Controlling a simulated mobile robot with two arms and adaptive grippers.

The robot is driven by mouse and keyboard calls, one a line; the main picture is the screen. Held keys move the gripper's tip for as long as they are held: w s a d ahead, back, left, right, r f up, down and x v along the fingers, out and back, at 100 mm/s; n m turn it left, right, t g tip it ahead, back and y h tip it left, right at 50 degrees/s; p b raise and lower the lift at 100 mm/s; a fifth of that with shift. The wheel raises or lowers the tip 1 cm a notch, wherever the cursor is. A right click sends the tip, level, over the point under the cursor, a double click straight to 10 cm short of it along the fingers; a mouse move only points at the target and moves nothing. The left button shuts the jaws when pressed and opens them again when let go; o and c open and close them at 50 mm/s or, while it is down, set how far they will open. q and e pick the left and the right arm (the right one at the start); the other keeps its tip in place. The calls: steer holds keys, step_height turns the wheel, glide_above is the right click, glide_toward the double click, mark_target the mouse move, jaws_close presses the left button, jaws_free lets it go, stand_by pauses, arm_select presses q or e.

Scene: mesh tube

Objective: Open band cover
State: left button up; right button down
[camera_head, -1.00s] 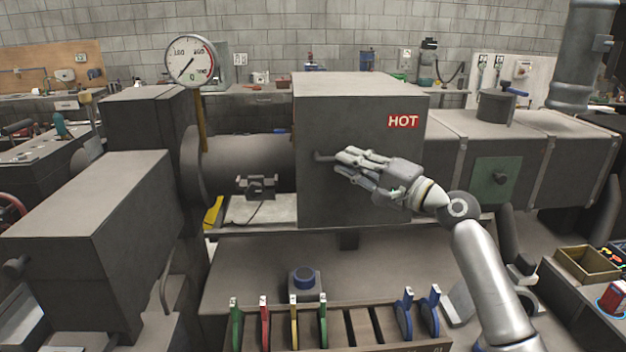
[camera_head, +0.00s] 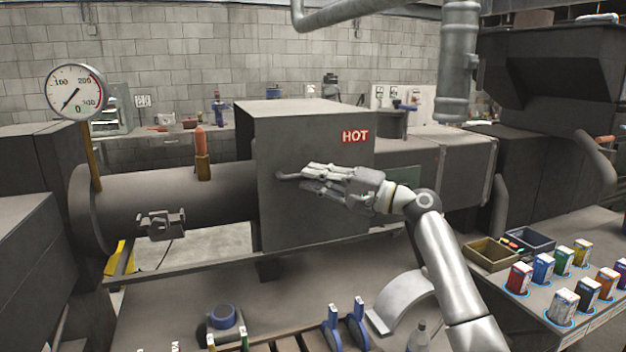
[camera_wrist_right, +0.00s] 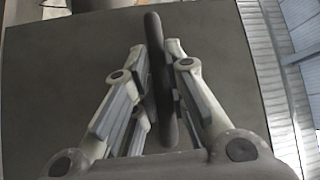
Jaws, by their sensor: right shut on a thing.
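The band cover (camera_head: 310,215) is a large dark grey box with a red HOT label (camera_head: 355,136), in the middle of the head view. It sits around the right part of the grey barrel (camera_head: 130,195), whose left part is bare. My right gripper (camera_head: 308,177) is in front of the cover's face, shut on its dark handle (camera_head: 285,176). In the right wrist view the handle (camera_wrist_right: 158,70) runs upright between the fingers, with the cover's face (camera_wrist_right: 60,85) behind. The fingers hide part of the handle. My left gripper is not in view.
An orange-topped fitting (camera_head: 202,152) rises from the bare barrel. Grey housing (camera_head: 468,170) lies right of the cover. Several coloured boxes (camera_head: 564,306) stand on a bench at right. A tool rack is at the lower front.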

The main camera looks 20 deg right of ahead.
steer(key=c, duration=1.5)
jaws_free()
steer(key=shift+d, duration=0.1)
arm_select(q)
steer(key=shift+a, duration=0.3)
arm_select(e)
steer(key=shift+o, duration=0.2)
steer(key=v, duration=1.2)
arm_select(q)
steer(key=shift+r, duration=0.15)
arm_select(e)
steer(key=shift+r, duration=0.1)
